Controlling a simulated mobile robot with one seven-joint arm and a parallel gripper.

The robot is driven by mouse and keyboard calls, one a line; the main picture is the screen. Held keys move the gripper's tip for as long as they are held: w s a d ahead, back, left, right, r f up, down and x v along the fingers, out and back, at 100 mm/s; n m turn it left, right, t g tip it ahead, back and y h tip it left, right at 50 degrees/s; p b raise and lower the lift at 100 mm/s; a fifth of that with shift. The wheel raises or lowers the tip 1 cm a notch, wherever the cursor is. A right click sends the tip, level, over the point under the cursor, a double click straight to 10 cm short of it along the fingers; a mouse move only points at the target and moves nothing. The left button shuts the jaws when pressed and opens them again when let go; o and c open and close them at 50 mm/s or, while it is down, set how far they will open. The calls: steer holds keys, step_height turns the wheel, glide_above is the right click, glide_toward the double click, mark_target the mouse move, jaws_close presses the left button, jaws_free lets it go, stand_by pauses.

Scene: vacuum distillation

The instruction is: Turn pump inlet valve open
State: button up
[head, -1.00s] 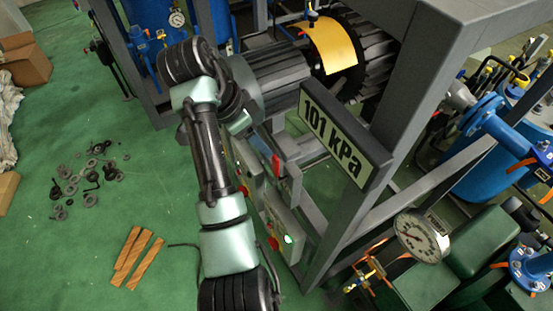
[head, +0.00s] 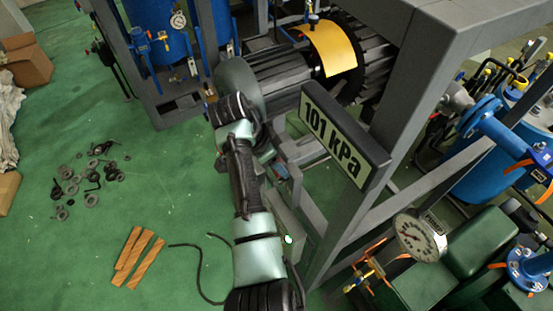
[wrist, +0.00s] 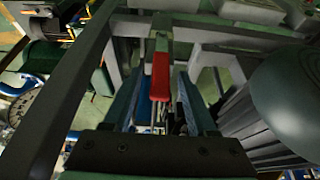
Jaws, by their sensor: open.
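A red lever handle (wrist: 161,76) on a pale metal body shows in the middle of the wrist view. I take it as the pump inlet valve's handle, but no label on it can be read. My gripper (wrist: 159,92) is open, with one blue-edged finger on each side of the red handle. The handle appears between the fingers in the picture; I cannot tell whether either finger touches it. In the head view my own arm hides most of this spot and the valve cannot be made out.
A grey frame with a "101 kPa" display (head: 345,135) stands right of my arm. The finned pump motor (head: 285,82) lies behind it, and a round gauge (head: 419,236) is at lower right. Wooden strips (head: 136,256) and loose washers (head: 92,200) lie on the green floor.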

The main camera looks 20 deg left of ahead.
jaws_close()
stand_by(1.4)
